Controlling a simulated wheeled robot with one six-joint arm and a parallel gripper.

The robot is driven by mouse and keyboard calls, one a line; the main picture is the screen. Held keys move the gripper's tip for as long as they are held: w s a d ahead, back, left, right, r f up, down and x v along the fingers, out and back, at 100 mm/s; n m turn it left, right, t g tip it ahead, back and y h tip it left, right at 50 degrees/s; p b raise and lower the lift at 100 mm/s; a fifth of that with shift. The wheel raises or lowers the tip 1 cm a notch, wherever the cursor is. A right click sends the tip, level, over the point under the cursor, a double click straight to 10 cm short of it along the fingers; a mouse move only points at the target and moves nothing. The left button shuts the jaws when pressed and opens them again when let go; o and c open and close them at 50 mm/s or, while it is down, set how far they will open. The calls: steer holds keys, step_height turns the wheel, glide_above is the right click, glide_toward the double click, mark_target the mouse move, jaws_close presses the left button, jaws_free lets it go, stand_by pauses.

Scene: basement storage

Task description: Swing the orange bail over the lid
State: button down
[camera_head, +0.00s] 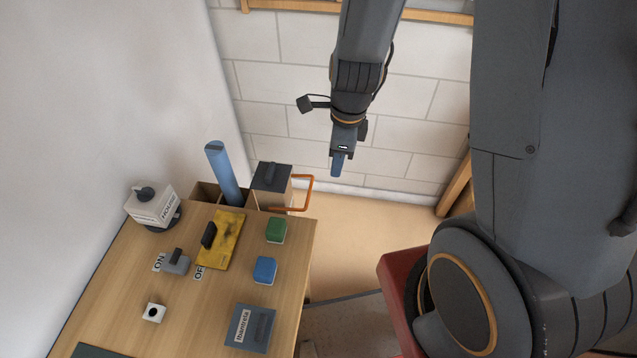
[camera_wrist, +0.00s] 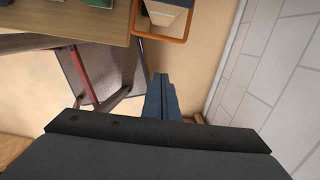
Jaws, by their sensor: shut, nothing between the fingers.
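The orange bail (camera_head: 309,192) is a square-cornered loop. It sticks out to the right of a light box with a dark lid (camera_head: 271,176), and does not lie over the lid. A dark handle stands on the lid. In the wrist view the bail (camera_wrist: 160,39) shows at the top centre around the lower end of the box (camera_wrist: 168,12); the rest of the box is cut off. My gripper (camera_head: 338,166) is shut and empty, pointing down, above and to the right of the bail and apart from it. Its blue fingers (camera_wrist: 161,98) show in the wrist view.
A block wall (camera_head: 280,80) stands behind. Floor right of the table is clear near the bail.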

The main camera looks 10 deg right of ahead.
steer(key=shift+f, duration=0.1)
stand_by(0.3)
step_height(320, 180, down, 10)
steer(key=b, duration=0.5)
steer(key=shift+w+a+r+p, duration=0.3)
steer(key=shift+a+p, duration=0.25)
steer(key=shift+a, duration=0.15)
steer(key=shift+w+a+r+p, duration=0.25)
steer(key=shift+a+p, duration=0.25)
steer(key=shift+a, duration=0.2)
steer(key=shift+w+a+r+p, duration=0.3)
steer(key=shift+a+p, duration=0.25)
steer(key=shift+a, duration=0.15)
steer(key=shift+r+p, duration=0.15)
steer(key=shift+p, duration=0.15)
